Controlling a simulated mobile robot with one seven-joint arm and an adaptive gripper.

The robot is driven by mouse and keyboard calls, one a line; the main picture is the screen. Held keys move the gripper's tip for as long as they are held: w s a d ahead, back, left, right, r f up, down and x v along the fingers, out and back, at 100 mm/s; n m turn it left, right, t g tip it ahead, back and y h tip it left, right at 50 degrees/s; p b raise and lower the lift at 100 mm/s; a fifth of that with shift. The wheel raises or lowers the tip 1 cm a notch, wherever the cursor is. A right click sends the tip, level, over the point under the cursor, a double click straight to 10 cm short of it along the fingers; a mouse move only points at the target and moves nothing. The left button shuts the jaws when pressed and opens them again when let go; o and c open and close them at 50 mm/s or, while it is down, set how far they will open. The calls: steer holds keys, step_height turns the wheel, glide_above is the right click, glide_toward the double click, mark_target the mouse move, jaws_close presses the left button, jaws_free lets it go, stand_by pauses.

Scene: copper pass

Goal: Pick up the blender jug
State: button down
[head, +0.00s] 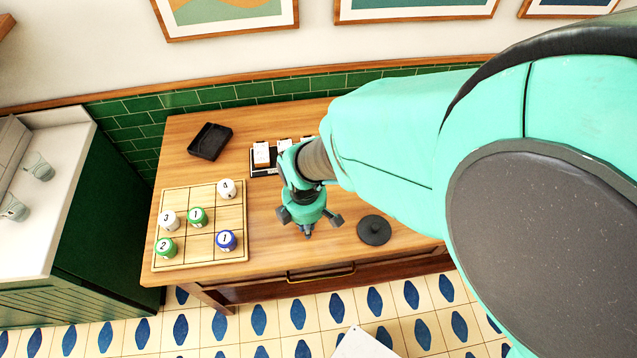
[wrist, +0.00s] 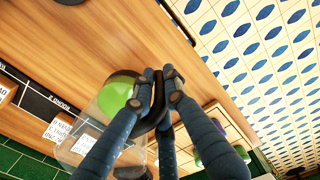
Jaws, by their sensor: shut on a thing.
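The blender jug (wrist: 88,128) shows in the wrist view as a clear, see-through body with a bright green round part and a black handle. My gripper (wrist: 160,92) has its dark fingers closed on the black handle, with the clear body to their left. In the head view my gripper (head: 308,220) is above the wooden table, and I cannot make out the jug there behind my gripper and arm. I cannot tell whether the jug's base touches the table.
A wooden board (head: 180,199) with several numbered jars lies left on the table. A black tray (head: 210,141) is at the back, and white labelled items (head: 261,155) stand behind my gripper. A black disc (head: 374,230) lies to its right. The table's front edge is close.

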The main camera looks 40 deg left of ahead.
steer(key=s+d+r, duration=0.1)
steer(key=s+d, duration=0.4)
steer(key=d, duration=0.4)
steer(key=shift+s+p, duration=0.2)
steer(key=shift+p, duration=0.1)
steer(key=shift+d, duration=0.2)
stand_by(0.3)
steer(key=shift+a+r, duration=0.1)
stand_by(0.6)
